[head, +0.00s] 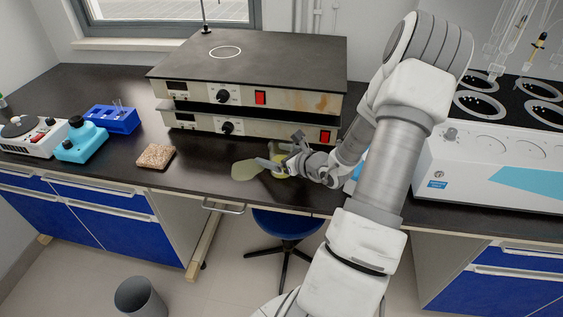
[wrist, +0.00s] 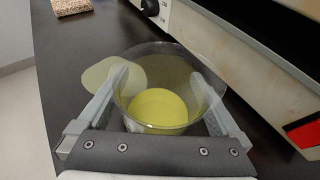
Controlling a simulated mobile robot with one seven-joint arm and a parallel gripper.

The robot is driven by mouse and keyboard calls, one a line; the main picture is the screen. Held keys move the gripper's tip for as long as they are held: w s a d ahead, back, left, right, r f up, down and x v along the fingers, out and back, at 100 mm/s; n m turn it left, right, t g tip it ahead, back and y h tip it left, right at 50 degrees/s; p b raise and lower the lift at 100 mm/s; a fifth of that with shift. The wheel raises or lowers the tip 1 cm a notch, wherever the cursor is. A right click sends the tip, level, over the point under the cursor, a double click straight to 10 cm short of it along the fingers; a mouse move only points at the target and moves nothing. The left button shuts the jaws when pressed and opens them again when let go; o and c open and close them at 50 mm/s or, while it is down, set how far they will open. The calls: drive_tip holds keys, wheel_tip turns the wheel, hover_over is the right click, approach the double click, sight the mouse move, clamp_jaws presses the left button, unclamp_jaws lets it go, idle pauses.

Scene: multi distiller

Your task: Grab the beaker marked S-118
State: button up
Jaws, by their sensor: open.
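A clear glass beaker (wrist: 160,108) with yellow liquid stands upright on the dark bench in the wrist view. No S-118 marking is readable on it. My gripper (wrist: 160,80) is open, with one finger on each side of the beaker; I cannot tell whether either finger touches the glass. In the head view my gripper (head: 284,151) is low over the bench, in front of the stacked hot plates. Part of the yellow beaker (head: 280,169) shows there; the rest is hidden by the gripper.
A flat pale green disc (head: 246,170) lies left of the beaker. Stacked hot plates (head: 250,115) stand close behind it. A large white heating unit (head: 500,165) stands to the right. A cork-like block (head: 156,157), blue rack (head: 111,119) and small devices (head: 80,142) are left.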

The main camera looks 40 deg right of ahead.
drive_tip(key=c, duration=1.4)
drive_tip(key=shift+r, duration=0.2)
